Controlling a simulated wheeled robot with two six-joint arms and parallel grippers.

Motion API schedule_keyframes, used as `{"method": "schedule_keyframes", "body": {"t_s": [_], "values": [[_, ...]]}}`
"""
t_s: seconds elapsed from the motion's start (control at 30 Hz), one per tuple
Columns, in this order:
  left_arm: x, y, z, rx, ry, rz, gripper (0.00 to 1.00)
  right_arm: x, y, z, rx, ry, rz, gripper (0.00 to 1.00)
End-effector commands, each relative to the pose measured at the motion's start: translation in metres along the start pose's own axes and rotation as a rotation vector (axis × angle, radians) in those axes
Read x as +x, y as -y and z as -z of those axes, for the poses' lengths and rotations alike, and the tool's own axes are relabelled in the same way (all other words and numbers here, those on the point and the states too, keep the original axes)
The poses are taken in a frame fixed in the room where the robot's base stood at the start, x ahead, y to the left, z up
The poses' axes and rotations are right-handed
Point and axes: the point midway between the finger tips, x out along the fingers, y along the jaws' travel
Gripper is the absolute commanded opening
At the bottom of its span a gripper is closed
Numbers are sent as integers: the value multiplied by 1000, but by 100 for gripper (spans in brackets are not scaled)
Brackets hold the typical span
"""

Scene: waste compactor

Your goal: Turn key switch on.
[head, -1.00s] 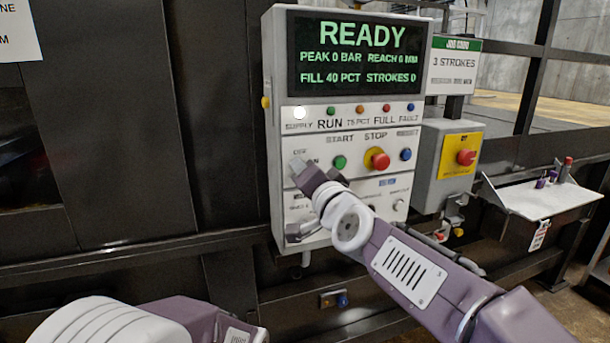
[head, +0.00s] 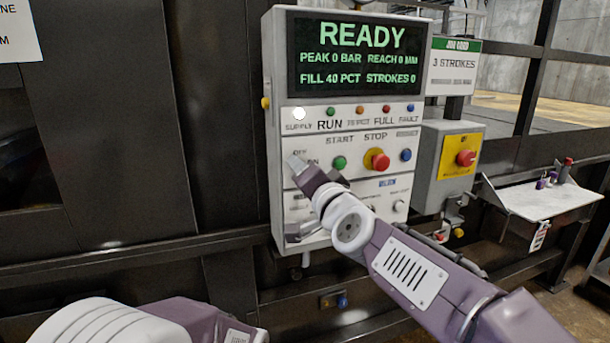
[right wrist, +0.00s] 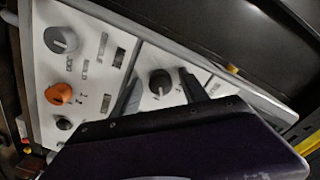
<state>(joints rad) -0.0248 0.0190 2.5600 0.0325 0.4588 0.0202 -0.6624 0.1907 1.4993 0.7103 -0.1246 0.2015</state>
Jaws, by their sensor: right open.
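The white control panel (head: 346,112) stands upright with a lit green READY display. The OFF/ON lettering is at its left side, where my right gripper (head: 296,165) partly covers the key switch. In the right wrist view, a round black switch (right wrist: 160,83) with a pale mark, apparently the key switch, sits between the two dark fingers of my right gripper (right wrist: 163,90). The fingers are apart, one on each side of it; I cannot tell whether they touch it. My left gripper is not in view.
A green button (head: 340,163), a red stop button (head: 378,161) and a blue button (head: 405,155) lie right of the gripper. A grey box with a red knob (head: 465,157) and a small shelf (head: 540,199) are further right.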

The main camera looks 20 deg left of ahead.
Motion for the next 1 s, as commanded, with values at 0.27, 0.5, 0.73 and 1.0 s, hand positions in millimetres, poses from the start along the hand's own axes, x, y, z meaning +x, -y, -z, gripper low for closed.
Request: {"method": "schedule_keyframes", "body": {"t_s": [0.27, 0.5, 0.73, 1.0], "values": [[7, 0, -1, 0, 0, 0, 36, -42, 0, 0, 0, -1, 3, 52], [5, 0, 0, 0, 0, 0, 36, -84, 0, 0, 0, 0, 0, 52], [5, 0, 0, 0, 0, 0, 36, -90, -1, 0, 0, 1, -1, 52], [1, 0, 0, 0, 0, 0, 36, -87, -26, 32, 2, -60, -59, 52]]}}
